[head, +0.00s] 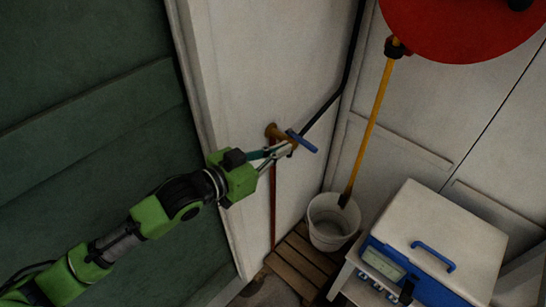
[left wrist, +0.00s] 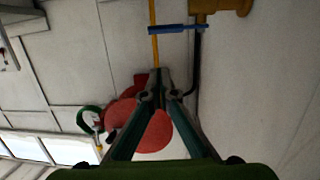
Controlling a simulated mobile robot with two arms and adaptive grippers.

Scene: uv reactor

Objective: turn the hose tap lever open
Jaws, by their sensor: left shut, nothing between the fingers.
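The hose tap is a brass fitting (head: 273,131) on the white wall, with a blue lever (head: 302,141) on it. In the head view the lever slants down to the right. My left gripper (head: 289,149) is shut and empty, with its fingertips close beside the tap, just below the lever. In the left wrist view the lever (left wrist: 178,28) lies beyond the fingertips of the gripper (left wrist: 160,75), and the brass body (left wrist: 222,8) is at the top. A gap shows there between fingertips and lever; contact cannot be told from the head view. My right gripper is not in view.
A white bucket (head: 330,222) stands below on a wooden slatted stand (head: 299,259). A yellow pole (head: 369,128) rises from it beside a red disc (head: 462,22). A white and blue box with a display (head: 441,235) sits at the right. A dark pipe (head: 352,50) runs along the wall corner.

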